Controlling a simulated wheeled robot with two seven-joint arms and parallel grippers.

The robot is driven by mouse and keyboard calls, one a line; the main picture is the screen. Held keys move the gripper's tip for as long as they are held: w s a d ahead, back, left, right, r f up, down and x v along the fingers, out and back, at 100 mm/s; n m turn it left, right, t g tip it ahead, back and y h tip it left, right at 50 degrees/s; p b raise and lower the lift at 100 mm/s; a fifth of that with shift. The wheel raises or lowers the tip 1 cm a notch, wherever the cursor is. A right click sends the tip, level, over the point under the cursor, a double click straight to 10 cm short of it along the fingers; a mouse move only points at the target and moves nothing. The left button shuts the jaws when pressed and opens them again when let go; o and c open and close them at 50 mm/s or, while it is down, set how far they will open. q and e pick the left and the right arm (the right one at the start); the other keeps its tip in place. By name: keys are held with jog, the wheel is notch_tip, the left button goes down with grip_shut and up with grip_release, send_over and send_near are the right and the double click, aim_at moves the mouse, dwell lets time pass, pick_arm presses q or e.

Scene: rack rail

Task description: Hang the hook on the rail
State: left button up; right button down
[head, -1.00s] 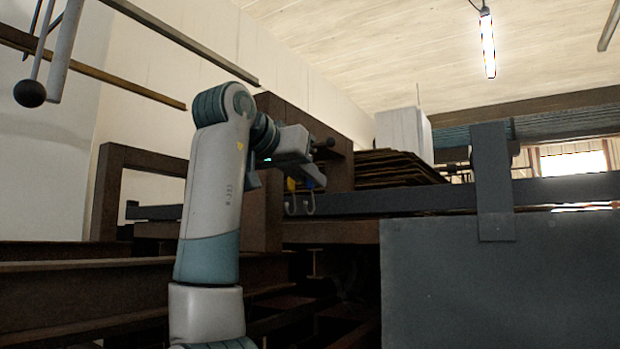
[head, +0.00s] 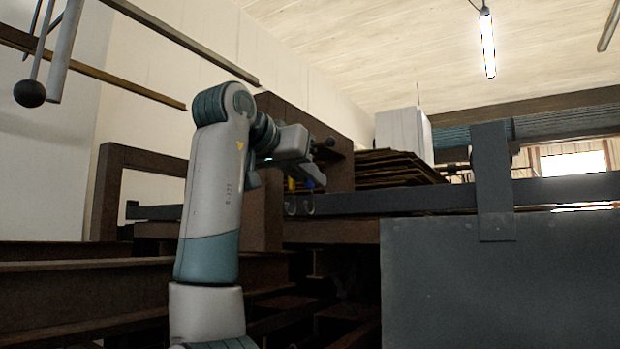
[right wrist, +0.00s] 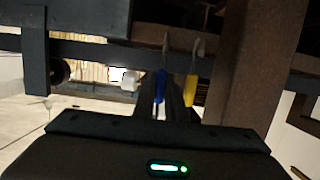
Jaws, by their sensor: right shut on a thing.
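My right gripper (head: 308,180) is at the end of the raised arm, just above the long dark rail (head: 400,201). It is shut on the hook, which has a yellow part (head: 291,184) and a blue part side by side, with two curved metal ends (head: 309,207) below. These curved ends overlap the rail in the head view; I cannot tell whether they touch it. In the right wrist view the blue part (right wrist: 160,84) and the yellow part (right wrist: 190,91) show close to the rail (right wrist: 95,51). The fingertips are dark and partly hidden. My left gripper is not in view.
A dark upright bracket (head: 491,180) crosses the rail at right, above a large grey panel (head: 500,290). A brown post (head: 262,205) stands behind the gripper. Stacked brown sheets (head: 395,168) lie behind the rail. Dark beams (head: 80,283) fill the lower left.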

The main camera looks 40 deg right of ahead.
jog(key=shift+r, duration=0.15)
jog(key=shift+s+a+r, duration=0.1)
jog(key=shift+a+r, duration=0.05)
jog(key=shift+r, duration=0.3)
jog(key=shift+a+r, duration=0.1)
jog(key=shift+r, duration=0.15)
jog(key=shift+s+a+r, duration=0.15)
jog(key=shift+a+r, duration=0.2)
jog(key=shift+r, duration=0.1)
jog(key=shift+a, duration=0.15)
dwell(0.6)
jog(key=f+v, duration=0.1)
jog(key=v, duration=0.5)
jog(key=shift+s+a+f+b, duration=0.2)
jog(key=shift+a+b, duration=0.15)
jog(key=shift+a, duration=0.1)
jog(key=shift+s+d, duration=0.1)
dwell(0.5)
